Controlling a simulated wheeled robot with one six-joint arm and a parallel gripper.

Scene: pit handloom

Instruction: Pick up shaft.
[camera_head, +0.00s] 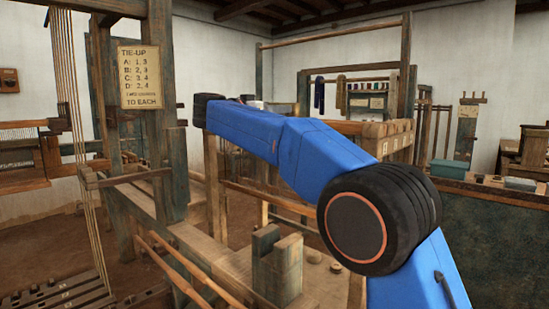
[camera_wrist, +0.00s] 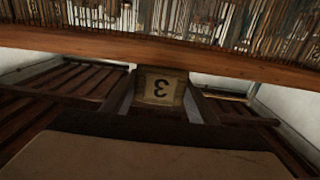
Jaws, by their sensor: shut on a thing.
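The shaft shows in the wrist view as a long reddish-brown wooden bar (camera_wrist: 230,65), with a dense row of pale heddles (camera_wrist: 200,18) along it. A tan tag with an upside-down "3" (camera_wrist: 160,87) sits below the middle of the bar. My gripper (camera_wrist: 162,100) is shut, its dark fingers on either side of the tagged part. The exact contact is hard to see in the dim picture. In the head view, my blue arm reaches left toward the loom, and its gripper end and the shaft cannot be made out there.
A tie-up sign (camera_head: 142,77) hangs on the loom's left post. Slatted wood (camera_wrist: 70,80) lies beside the tag in the wrist view. Short wooden blocks (camera_head: 277,265) stand on the frame in front. A counter (camera_head: 490,225) with small items stands at right. Brown floor shows at left.

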